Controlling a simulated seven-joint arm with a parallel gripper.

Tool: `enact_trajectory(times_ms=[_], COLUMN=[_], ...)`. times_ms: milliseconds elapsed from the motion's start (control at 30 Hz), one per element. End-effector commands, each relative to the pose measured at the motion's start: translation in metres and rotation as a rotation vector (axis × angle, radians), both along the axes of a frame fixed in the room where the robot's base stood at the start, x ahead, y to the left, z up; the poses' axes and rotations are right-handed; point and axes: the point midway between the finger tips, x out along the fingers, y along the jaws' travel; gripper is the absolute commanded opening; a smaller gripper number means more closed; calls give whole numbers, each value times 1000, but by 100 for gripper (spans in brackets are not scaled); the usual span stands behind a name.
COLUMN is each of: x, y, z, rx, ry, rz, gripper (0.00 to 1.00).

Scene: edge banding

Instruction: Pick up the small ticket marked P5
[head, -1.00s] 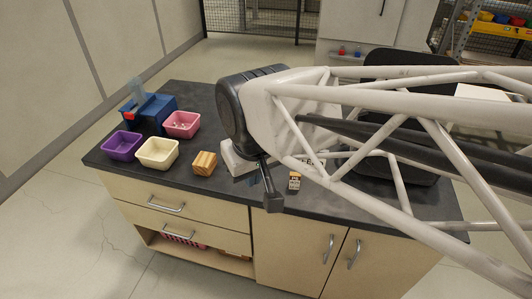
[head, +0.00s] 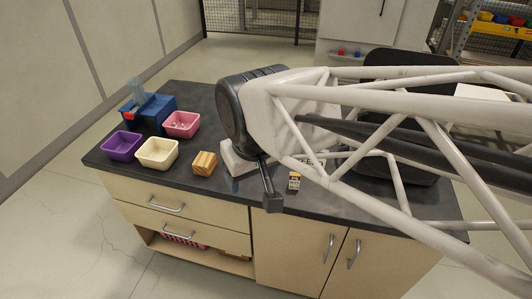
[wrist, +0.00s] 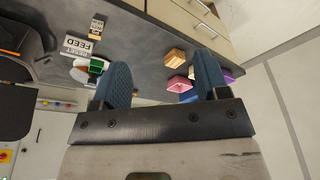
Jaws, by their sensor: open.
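A small dark-and-tan ticket (head: 294,181) lies on the dark bench top near its front edge; its print is too small to read as P5. It also shows at the upper left of the wrist view (wrist: 96,27). My gripper (wrist: 163,72) is open, with two blue-padded fingers spread and nothing between them. In the head view my gripper (head: 270,190) hangs over the front of the bench, left of the ticket and apart from it.
A FEED sign (wrist: 80,46) stands close to the ticket. A striped wooden block (head: 204,163), a cream bin (head: 157,153), a purple bin (head: 121,146), a pink bin (head: 182,124) and a blue device (head: 150,112) stand at the left. My arm covers much of the right side.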

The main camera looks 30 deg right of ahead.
Motion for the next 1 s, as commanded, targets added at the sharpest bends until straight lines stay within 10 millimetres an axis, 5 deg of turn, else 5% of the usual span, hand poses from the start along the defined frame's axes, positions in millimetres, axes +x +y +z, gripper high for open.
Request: enact_trajectory(times_ms=[267,467,1000], x=[23,56,121], y=[-4,-15,-80], z=[-22,-57,-161], rx=[23,47,3], ry=[-65,-181,-549], rz=[-27,-77,-302], gripper=[68,68,68])
